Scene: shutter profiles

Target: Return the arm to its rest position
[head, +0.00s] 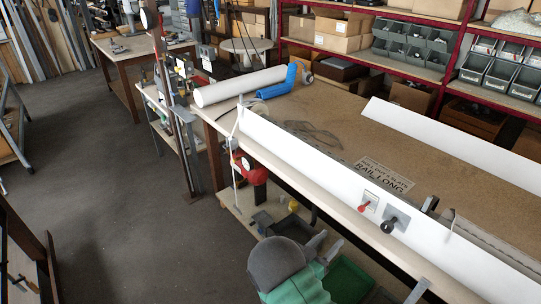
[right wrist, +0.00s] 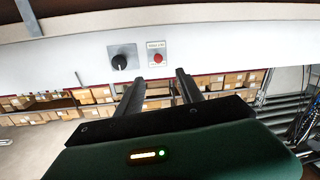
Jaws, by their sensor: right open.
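My right gripper (head: 326,242) is at the lower middle of the head view, beside the near side of the workbench. It has a green body and dark grey fingers. In the right wrist view my right gripper (right wrist: 160,76) shows two fingers spread apart with nothing between them. Beyond the fingertips is a white panel with a black knob (right wrist: 119,62) and a red button (right wrist: 158,58). The same red button (head: 365,207) and black knob (head: 388,226) show on the bench's white front rail. The fingers look clear of both. My left gripper is not in view.
The workbench (head: 330,115) carries a white roll (head: 240,87), a blue object (head: 280,83) and long white profiles (head: 460,140). Grey bins and a green bin (head: 347,280) sit below the bench edge. Red-framed shelves stand behind. The floor (head: 100,200) at left is largely open.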

